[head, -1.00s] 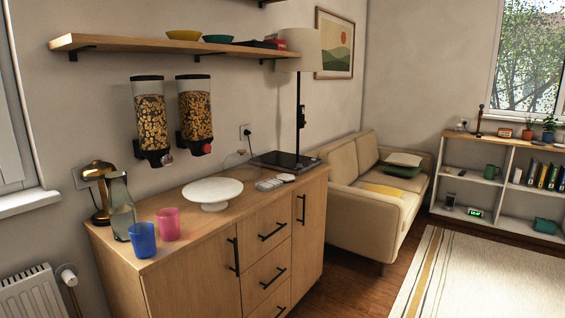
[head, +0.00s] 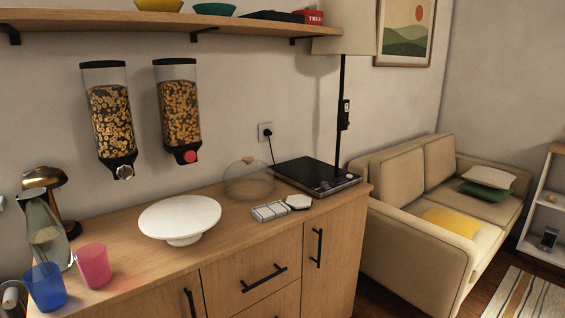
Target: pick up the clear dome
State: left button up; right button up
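The clear dome (head: 249,182) is a see-through cover with a small knob on top. It sits on the wooden cabinet top toward the back, left of the black hob and right of the white cake stand (head: 180,217). Neither of my grippers is in the head view.
The black hob (head: 312,175) stands close on the dome's right. A pale sectioned tray (head: 271,211) lies in front of the dome. Two cereal dispensers (head: 180,110) hang on the wall. A blue cup (head: 46,287), pink cup (head: 94,265), carafe (head: 50,235) and lamp (head: 48,180) stand left.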

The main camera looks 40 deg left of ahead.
aim_at(248, 178)
jog(key=i, duration=2.25)
jog(key=u, duration=3.55)
